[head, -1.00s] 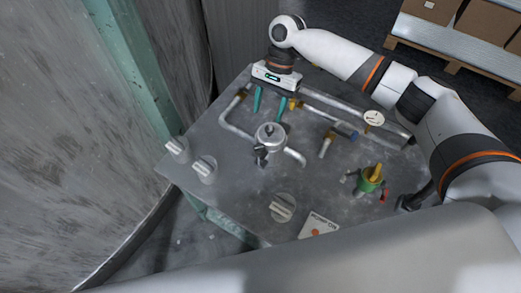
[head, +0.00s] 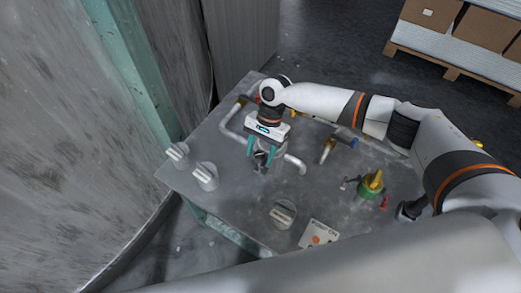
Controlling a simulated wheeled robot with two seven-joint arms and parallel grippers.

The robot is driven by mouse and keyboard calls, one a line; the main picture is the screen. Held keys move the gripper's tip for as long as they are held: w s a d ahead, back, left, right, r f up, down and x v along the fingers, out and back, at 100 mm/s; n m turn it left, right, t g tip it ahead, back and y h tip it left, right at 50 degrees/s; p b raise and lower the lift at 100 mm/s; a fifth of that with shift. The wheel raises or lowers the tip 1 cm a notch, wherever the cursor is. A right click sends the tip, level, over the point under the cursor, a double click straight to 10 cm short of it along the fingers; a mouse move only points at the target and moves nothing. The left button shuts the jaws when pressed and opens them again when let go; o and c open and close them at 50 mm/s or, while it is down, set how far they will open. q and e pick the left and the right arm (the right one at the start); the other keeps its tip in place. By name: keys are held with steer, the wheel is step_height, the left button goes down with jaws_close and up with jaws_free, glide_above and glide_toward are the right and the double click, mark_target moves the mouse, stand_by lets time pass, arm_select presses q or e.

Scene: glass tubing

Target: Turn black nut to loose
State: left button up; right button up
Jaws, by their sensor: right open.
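The black nut (head: 260,160) sits on the front of the round metal fitting, between glass-like pipes on the grey panel (head: 235,225). My right gripper (head: 260,154) is above it with its two teal fingers apart, one on each side of the nut in the picture. I cannot tell whether the fingers touch the nut. The gripper's white body hides most of the round metal fitting. My left gripper is not in view.
Two knobs (head: 177,151) (head: 205,174) stand at the panel's left edge, and another knob (head: 283,212) at its front. A green valve with a yellow handle (head: 372,182) stands at the right.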

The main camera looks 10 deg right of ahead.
steer(key=c, duration=1)
steer(key=p, duration=0.1)
steer(key=n+p, duration=0.1)
steer(key=p, duration=0.1)
steer(key=shift+a+r+n+g, duration=0.15)
steer(key=shift+r+n+g, duration=0.1)
steer(key=shift+n+g, duration=0.05)
steer(key=shift+f+n+h+p, duration=0.15)
steer(key=shift+n+h+p, duration=0.3)
steer(key=shift+n, duration=0.25)
steer(key=shift+n+g+h, duration=0.3)
steer(key=shift+n+h, duration=0.25)
steer(key=shift+n, duration=0.85)
steer(key=shift+w, duration=0.1)
steer(key=o, duration=1)
